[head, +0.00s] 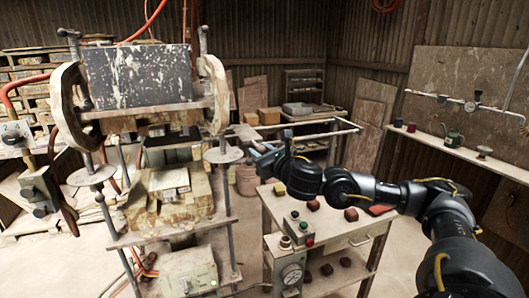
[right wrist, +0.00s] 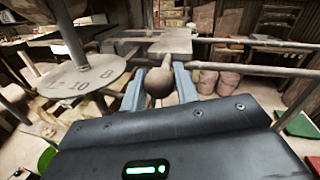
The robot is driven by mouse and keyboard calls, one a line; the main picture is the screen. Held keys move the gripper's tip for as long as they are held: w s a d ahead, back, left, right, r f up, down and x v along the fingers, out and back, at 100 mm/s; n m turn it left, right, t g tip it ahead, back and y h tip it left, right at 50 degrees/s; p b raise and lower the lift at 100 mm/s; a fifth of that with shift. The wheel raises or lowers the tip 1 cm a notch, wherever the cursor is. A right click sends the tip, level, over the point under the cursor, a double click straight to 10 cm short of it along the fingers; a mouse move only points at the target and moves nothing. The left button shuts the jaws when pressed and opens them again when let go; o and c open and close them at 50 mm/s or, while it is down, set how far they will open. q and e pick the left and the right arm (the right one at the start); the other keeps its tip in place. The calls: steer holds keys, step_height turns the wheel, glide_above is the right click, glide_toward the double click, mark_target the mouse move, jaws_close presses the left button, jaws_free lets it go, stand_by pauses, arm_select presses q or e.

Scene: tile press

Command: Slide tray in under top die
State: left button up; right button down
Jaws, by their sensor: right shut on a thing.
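My right gripper (head: 266,155) is at the right side of the press (head: 140,78), beside its right round plate. In the right wrist view its two blue-grey fingers (right wrist: 159,86) are shut on a round brown knob (right wrist: 158,80). The knob is on the near end of a pale flat piece, seemingly the tray (right wrist: 172,43), which lies between two rails. In the head view the tray (head: 243,132) shows only as a small pale part at the press's right edge. The top die seems to be the block (head: 165,122) under the press head. My left gripper is out of view.
Rails (head: 330,130) stick out to the right of the press. A numbered disc (right wrist: 78,82) is close to the left of my right gripper. A cart (head: 325,225) with a control box (head: 300,228) and several dark red pieces stands below my right arm.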

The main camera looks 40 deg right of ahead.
steer(key=a, duration=0.2)
steer(key=w+a, duration=0.1)
steer(key=shift+w+a+b, duration=0.1)
steer(key=shift+a+b, duration=0.25)
steer(key=shift+b, duration=0.05)
